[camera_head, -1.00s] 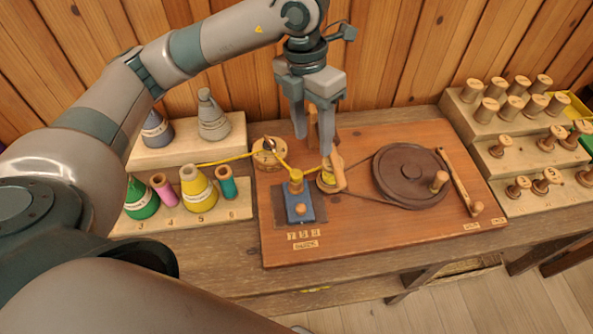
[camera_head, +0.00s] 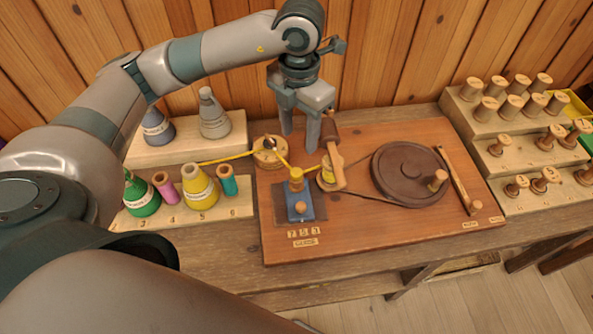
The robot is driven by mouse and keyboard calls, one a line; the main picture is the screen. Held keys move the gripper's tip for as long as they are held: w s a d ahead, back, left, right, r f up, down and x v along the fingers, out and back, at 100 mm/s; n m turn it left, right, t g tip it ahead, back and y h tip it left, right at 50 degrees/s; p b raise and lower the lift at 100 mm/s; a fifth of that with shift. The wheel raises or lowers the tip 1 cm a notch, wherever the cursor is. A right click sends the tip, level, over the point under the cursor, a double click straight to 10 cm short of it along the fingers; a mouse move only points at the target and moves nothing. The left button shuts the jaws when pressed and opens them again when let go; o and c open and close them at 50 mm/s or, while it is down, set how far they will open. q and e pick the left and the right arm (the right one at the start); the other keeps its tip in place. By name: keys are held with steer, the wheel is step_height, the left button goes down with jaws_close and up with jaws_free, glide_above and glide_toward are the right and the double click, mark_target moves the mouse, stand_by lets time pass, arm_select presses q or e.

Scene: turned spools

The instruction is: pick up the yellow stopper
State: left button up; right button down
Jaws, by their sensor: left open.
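No thing in view is clearly a yellow stopper. A small yellow-topped peg (camera_head: 296,176) stands on the blue guide block (camera_head: 300,204), and I cannot tell whether its yellow is thread or its own colour. A spool with yellow thread (camera_head: 328,173) sits at the wooden spindle arm (camera_head: 337,171). A yellow cone (camera_head: 200,190) stands on the front left rack. My left gripper (camera_head: 300,142) is open and empty, fingers pointing down, above the back of the board, behind the guide block and left of the spindle's dark handle (camera_head: 330,128). My right gripper is out of view.
The brown board (camera_head: 400,230) carries a large dark wheel (camera_head: 409,174) with a crank. Yellow thread runs from the left rack (camera_head: 220,212) over a round wooden post (camera_head: 270,153). Grey cones stand behind. A stepped rack of wooden spools (camera_head: 500,165) is at the right.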

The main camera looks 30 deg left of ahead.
arm_select(q)
steer(key=p, duration=0.2)
glide_above(297, 172)
step_height(297, 172, down, 7)
steer(key=shift+w+d+r, duration=0.1)
steer(key=shift+w, duration=0.05)
steer(key=shift+f, duration=0.55)
steer(key=shift+f+p, duration=0.7)
steer(key=shift+p, duration=0.3)
steer(key=f, duration=0.1)
steer(key=f+p, duration=0.1)
steer(key=f, duration=0.1)
steer(key=shift+a, duration=0.2)
steer(key=shift+f+p, duration=0.3)
steer(key=shift+f, duration=0.15)
steer(key=c, duration=1.1)
